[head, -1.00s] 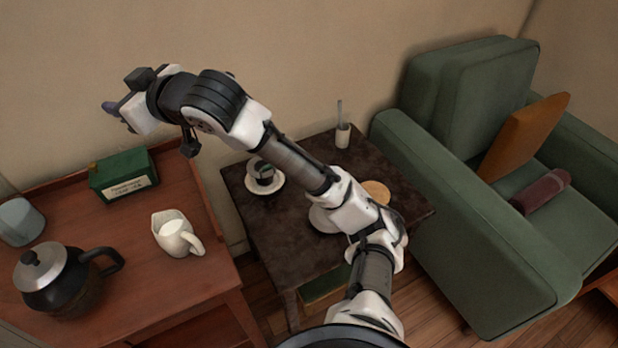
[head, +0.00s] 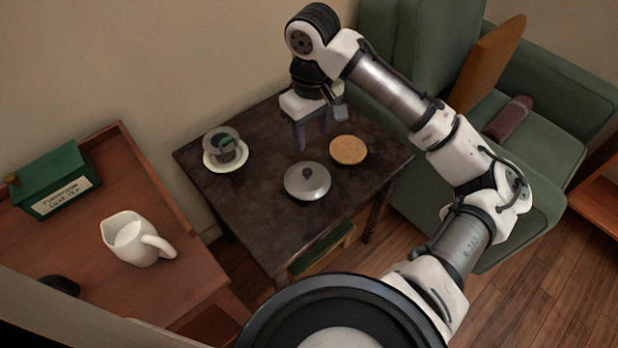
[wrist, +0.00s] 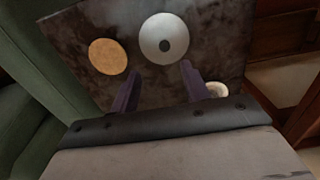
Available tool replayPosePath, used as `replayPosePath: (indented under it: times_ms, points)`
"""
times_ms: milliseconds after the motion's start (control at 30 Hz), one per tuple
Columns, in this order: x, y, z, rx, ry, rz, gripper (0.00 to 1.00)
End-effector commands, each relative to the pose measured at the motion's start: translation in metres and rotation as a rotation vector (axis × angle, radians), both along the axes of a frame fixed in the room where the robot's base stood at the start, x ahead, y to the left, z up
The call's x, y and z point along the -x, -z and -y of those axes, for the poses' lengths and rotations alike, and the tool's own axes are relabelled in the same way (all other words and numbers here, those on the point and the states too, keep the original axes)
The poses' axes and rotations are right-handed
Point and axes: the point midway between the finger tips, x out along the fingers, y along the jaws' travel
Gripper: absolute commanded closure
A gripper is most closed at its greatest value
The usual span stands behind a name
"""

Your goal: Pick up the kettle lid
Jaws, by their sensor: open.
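A round silver lid (head: 305,187) with a dark knob lies on the dark side table in the head view. It also shows in the wrist view (wrist: 152,46), just beyond my fingertips. My gripper (head: 312,135) is open and empty, pointing down above the table, behind the lid in the head view. In the wrist view my gripper (wrist: 158,72) has its two fingers apart, with table between them. Of the kettle, only a dark handle (head: 62,285) shows at the lower left; its body is out of view.
On the dark table (head: 262,215), a tan round coaster (head: 348,150) lies right of the lid and a cup on a white saucer (head: 211,160) stands left. The red-brown desk holds a white jug (head: 136,240) and a green box (head: 52,182). A green armchair (head: 545,150) stands right.

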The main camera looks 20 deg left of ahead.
Motion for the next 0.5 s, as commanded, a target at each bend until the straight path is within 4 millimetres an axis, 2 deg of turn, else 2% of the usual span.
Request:
replayPosePath:
  times_ms: [33, 200, 300, 500]
  points:
    - [0.001, 0.014, -0.001, -0.003, -0.001, -0.005, 0.54]
    - [0.001, 0.046, -0.001, -0.002, -0.002, -0.001, 0.54]
    - [0.000, 0.059, -0.001, -0.002, -0.001, 0.001, 0.54]
    - [0.001, 0.072, -0.003, -0.003, -0.003, 0.001, 0.54]
